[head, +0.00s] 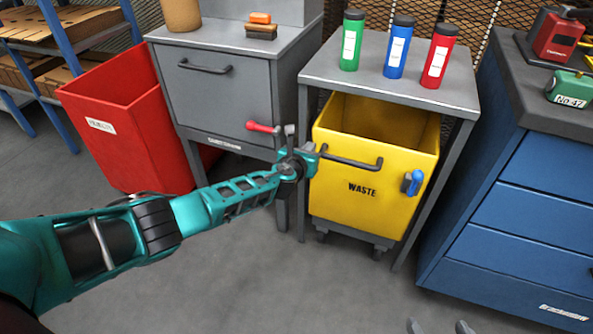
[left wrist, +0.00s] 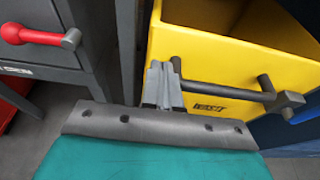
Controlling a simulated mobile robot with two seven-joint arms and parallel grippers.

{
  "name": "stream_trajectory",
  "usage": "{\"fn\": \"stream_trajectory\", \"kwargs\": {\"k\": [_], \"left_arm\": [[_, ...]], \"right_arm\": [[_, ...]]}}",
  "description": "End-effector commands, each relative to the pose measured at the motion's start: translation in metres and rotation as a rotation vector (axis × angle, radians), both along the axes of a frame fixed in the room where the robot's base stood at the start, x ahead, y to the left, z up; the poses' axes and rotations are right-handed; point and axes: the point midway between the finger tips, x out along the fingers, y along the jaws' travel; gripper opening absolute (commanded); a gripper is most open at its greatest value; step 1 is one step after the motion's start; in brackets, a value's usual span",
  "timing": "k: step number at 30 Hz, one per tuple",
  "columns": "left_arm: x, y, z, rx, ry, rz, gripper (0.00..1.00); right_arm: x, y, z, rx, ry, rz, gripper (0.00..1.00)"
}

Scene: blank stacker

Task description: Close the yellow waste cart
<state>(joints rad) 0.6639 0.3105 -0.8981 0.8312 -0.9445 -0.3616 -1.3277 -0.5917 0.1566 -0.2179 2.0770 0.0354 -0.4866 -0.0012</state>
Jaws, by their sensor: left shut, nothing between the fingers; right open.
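The yellow waste cart (head: 340,200) stands under a grey table, its open top showing at the front and its front panel marked WASTE. A dark bar handle (head: 352,162) crosses the upper front, and a blue-handled latch (head: 412,183) sits at its right. My left gripper (head: 303,145) is shut and empty at the left end of the handle. In the left wrist view its fingers (left wrist: 162,84) are together in front of the yellow cart (left wrist: 205,50), beside the handle (left wrist: 225,90); contact is unclear. My right gripper (head: 438,327) shows only its fingertips at the bottom edge, apart and empty.
A grey cabinet with a red lever (head: 262,127) stands left of the cart, near my left gripper. Green, blue (head: 397,50) and red bottles stand on the grey table (head: 335,72). A red bin (head: 120,135) is at left, blue drawers (head: 520,210) at right. Floor in front is clear.

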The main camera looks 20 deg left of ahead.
Motion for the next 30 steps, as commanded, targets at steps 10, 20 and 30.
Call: {"fn": "stream_trajectory", "kwargs": {"k": [10, 20, 30], "left_arm": [[-0.067, 0.000, 0.024, 0.000, 0.003, -0.001, 0.00], [-0.095, 0.000, 0.029, 0.000, 0.002, 0.000, 0.00], [-0.146, -0.037, 0.020, -0.458, 0.129, 0.115, 0.00]], "right_arm": [[-0.003, -0.002, 0.045, -0.002, 0.006, -0.003, 0.84], [0.002, 0.000, 0.059, 0.004, -0.006, -0.008, 0.84], [0.003, -0.002, 0.079, 0.002, -0.015, -0.011, 0.84]]}}
